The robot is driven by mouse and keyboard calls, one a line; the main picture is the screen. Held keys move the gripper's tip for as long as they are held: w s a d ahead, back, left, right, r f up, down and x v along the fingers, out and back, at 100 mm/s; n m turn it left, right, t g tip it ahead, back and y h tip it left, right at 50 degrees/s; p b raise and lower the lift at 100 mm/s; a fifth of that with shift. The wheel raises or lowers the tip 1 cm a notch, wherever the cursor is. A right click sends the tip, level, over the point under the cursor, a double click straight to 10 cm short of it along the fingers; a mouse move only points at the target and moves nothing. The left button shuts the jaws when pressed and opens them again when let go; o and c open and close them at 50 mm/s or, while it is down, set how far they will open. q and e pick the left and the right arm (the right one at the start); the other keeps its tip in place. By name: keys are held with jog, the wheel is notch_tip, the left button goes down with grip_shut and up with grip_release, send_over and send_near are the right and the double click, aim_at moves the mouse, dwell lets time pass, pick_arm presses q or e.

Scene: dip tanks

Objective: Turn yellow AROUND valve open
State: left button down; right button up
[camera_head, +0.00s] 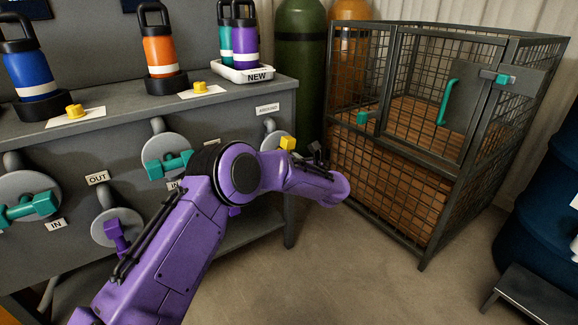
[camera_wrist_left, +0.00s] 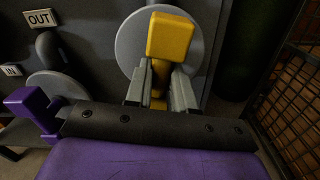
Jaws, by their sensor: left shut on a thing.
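The yellow valve handle (camera_head: 288,143) shows beyond my purple left arm, under the AROUND label (camera_head: 267,109) on the right end of the grey bench front. In the left wrist view the yellow handle (camera_wrist_left: 170,38) has a block-shaped end and stands in front of a round grey disc (camera_wrist_left: 130,45). My left gripper (camera_wrist_left: 160,88) is shut on the handle's stem, one grey finger on each side. In the head view my arm hides most of the gripper and part of the disc. My right gripper is not in view.
A purple-handled valve (camera_head: 115,237) and teal-handled valves (camera_head: 168,164) sit to the left. Bottles stand on the bench, including a blue one (camera_head: 28,72), an orange one (camera_head: 160,50) and two in a white NEW tray (camera_head: 240,75). A wire cage (camera_head: 420,262) stands close on the right.

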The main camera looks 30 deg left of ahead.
pick_arm(q)
jog(key=shift+f+n+b, duration=0.1)
jog(key=shift+n+b, duration=1)
jog(key=shift+n, duration=0.2)
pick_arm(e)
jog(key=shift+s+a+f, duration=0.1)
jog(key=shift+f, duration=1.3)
pick_arm(q)
jog(key=c, duration=1)
grip_release()
jog(key=shift+o, duration=0.2)
jog(key=p+v, duration=0.2)
jog(key=v, duration=0.8)
jog(key=shift+d, duration=0.3)
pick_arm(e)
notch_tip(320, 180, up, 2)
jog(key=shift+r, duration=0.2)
